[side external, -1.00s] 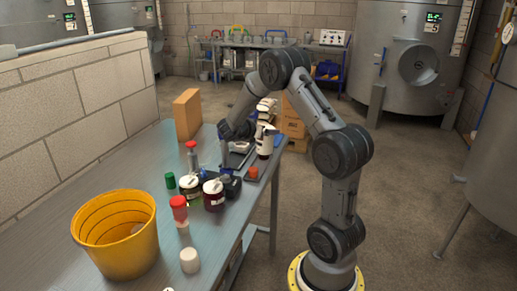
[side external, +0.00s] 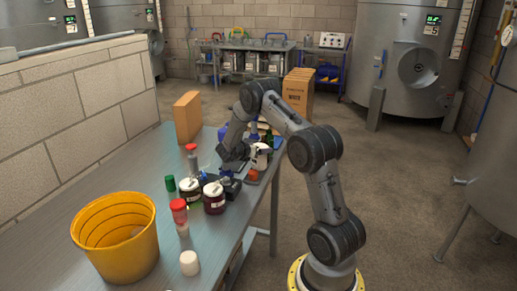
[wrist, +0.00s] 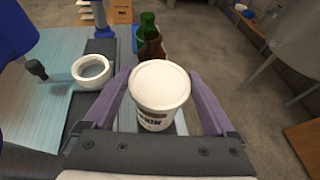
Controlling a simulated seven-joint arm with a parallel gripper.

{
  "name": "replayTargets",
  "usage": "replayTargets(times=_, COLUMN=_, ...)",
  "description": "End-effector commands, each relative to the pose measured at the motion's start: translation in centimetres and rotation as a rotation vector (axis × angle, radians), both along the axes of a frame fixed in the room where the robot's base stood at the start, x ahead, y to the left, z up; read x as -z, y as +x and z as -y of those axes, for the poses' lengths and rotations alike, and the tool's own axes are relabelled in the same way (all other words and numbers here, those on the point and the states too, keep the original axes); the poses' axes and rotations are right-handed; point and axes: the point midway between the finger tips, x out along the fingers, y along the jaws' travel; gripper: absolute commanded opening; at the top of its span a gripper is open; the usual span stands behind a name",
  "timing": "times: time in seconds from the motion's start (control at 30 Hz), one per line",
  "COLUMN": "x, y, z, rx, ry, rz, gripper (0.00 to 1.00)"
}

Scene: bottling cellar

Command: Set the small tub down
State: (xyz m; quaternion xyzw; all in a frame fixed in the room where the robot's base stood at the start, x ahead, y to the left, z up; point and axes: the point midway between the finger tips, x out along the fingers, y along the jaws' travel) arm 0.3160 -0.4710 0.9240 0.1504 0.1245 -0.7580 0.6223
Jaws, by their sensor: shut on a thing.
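The small tub (wrist: 158,88) is white with a flat white lid and dark print on its front. In the wrist view it stands upright between the two purple fingers of my gripper (wrist: 163,100), which is shut on it. In the side view my gripper (side external: 238,163) is low over the far right part of the table (side external: 152,168). The tub is hard to make out there among the other items. I cannot tell whether its base touches the surface below.
In the wrist view a white round vessel (wrist: 91,69) is left of the tub, and brown (wrist: 151,48) and green (wrist: 147,22) bottles stand just beyond it. In the side view dark jars (side external: 214,198), red-capped containers (side external: 179,209) and a yellow bucket (side external: 118,245) stand nearer. The table's left side is clearer.

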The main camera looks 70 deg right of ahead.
Motion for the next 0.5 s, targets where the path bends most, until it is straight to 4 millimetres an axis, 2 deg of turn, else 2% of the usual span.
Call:
replayTargets(times=0.4, x=0.37, y=0.07, z=0.05, rx=0.0, ry=-0.004, rz=0.003, gripper=0.14)
replayTargets(times=0.43, x=0.53, y=0.04, z=0.01, rx=0.0, ry=-0.001, rz=0.001, gripper=0.92)
replayTargets(times=0.5, x=0.49, y=0.04, z=0.02, rx=0.0, ry=-0.001, rz=0.001, gripper=1.0)
